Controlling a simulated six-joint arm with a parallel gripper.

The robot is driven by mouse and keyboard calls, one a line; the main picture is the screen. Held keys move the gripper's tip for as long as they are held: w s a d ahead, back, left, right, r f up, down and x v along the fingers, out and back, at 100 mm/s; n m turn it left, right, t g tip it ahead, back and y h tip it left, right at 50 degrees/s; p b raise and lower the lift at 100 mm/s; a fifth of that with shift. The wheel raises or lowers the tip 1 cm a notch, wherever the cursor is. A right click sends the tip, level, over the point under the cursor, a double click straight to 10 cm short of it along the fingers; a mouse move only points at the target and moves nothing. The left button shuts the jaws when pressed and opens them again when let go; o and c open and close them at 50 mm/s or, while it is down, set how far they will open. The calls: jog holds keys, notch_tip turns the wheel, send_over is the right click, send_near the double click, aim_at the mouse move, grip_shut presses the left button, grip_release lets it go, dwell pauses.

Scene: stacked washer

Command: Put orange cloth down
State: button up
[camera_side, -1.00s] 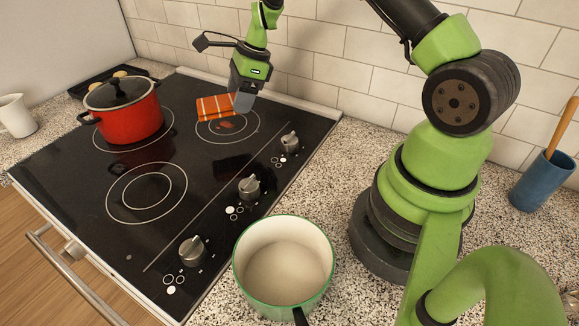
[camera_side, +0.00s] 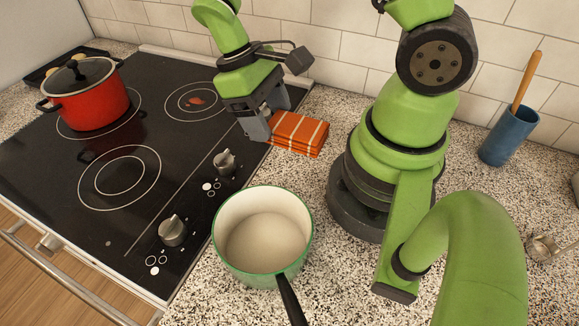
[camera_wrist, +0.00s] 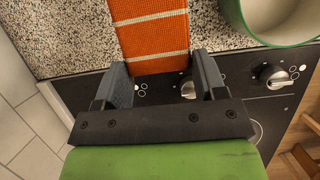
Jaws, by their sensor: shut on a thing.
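The folded orange cloth (camera_side: 299,133) with pale stripes is at the speckled countertop, just right of the stove's edge and left of my arm's base. My gripper (camera_side: 266,124) is shut on its left end. In the wrist view, the cloth (camera_wrist: 150,28) runs between the two fingers of my gripper (camera_wrist: 160,72) and out over the counter. Its near end lies above the black cooktop's edge. I cannot tell whether its underside touches the counter.
A red lidded pot (camera_side: 88,97) stands on the cooktop (camera_side: 70,170). A pale green-rimmed saucepan (camera_side: 262,235) stands on the counter in front of the cloth. A blue utensil holder (camera_side: 508,137) stands at the right. Bare counter (camera_side: 335,105) lies behind the cloth.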

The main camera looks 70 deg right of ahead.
notch_tip(320, 180, down, 9)
jog(key=shift+f, duration=0.15)
dwell(0.4)
jog(key=shift+f, duration=0.15)
jog(key=o, duration=1.1)
jog(key=shift+c, duration=0.2)
jog(key=v, duration=1.3)
notch_tip(320, 180, up, 18)
jog(key=m+t+y, duration=0.2)
jog(key=m+t, duration=0.2)
jog(key=t, duration=0.7)
send_over(279, 169)
jog(key=s+a, duration=0.2)
jog(key=s, duration=0.1)
jog(key=shift+s+r+t, duration=0.25)
jog(key=shift+s+t, duration=0.15)
jog(key=shift+s, duration=0.2)
